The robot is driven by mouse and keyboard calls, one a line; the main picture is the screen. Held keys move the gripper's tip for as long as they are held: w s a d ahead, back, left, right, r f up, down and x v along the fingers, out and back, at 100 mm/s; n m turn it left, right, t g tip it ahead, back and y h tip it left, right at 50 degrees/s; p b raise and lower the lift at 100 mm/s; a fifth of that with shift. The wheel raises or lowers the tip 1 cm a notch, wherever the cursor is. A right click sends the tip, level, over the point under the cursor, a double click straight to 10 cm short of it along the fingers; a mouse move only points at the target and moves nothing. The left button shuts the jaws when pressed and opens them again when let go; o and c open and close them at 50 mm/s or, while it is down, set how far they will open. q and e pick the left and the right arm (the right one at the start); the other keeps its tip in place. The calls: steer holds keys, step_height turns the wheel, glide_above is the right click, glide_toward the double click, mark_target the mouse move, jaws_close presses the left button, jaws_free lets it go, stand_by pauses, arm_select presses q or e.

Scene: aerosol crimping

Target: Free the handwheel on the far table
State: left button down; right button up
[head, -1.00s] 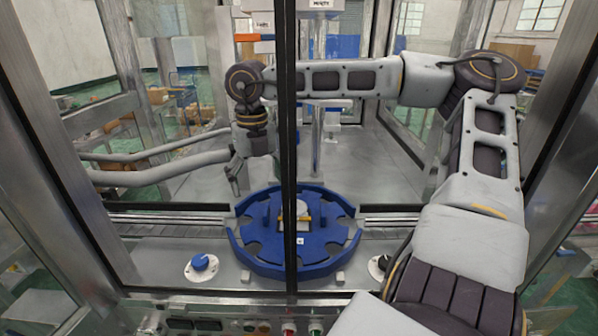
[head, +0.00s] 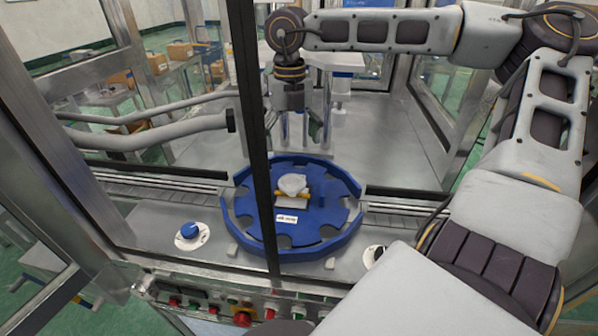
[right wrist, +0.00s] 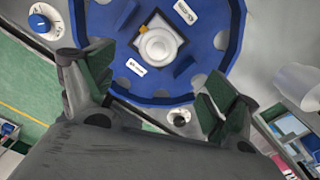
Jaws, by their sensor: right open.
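A blue round turntable (head: 240,225) with notches in its rim sits beyond the dark frame post. At its middle is a pale round knob (head: 292,184), likely the handwheel, with a yellow piece beside it. My left gripper is not in view.
A dark upright post (head: 262,200) crosses the head view in front of the turntable. A blue dial (head: 190,230) is at left. A panel with red and green buttons (head: 243,318) lies at the front. Grey curved bars (head: 150,132) reach in from the left.

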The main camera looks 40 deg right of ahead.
mark_target(292, 180)
steer(key=shift+a+r, duration=0.1)
steer(key=shift+a, duration=0.1)
steer(key=shift+f, duration=6.05)
steer(key=shift+c, duration=0.3)
steer(key=c, duration=1)
